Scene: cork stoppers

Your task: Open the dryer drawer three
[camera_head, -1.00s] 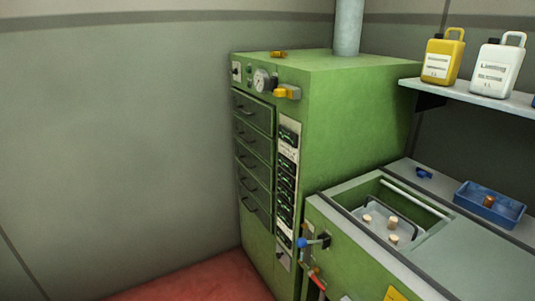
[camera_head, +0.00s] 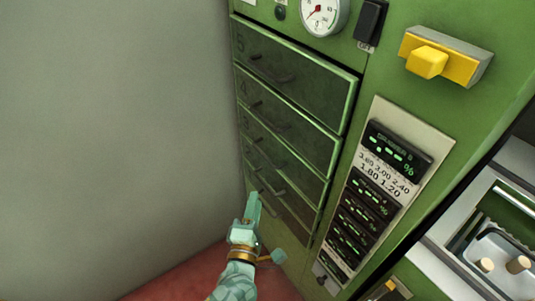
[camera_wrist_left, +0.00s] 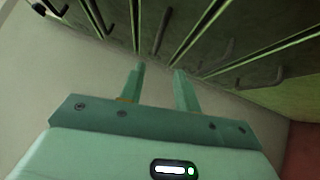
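The dryer's dark drawer fronts run in a column marked by numbers, with 5 at the top. Drawer three (camera_head: 292,165) is the middle front and sits shut, like the others. My left gripper (camera_head: 253,203) is in front of the lower drawers in the head view, fingers pointing toward the fronts. In the left wrist view its two fingers (camera_wrist_left: 158,74) are apart with nothing between them. A drawer handle (camera_wrist_left: 160,30) lies ahead, roughly in line with the gap; it looks like the middle one of the row. My right gripper is not in view.
A readout panel (camera_head: 383,190) is right of the drawers. A yellow knob (camera_head: 428,62), a black switch (camera_head: 370,22) and a dial gauge (camera_head: 324,14) are above. A grey wall (camera_head: 120,130) stands close on the left. A basin with corks (camera_head: 517,264) is at right.

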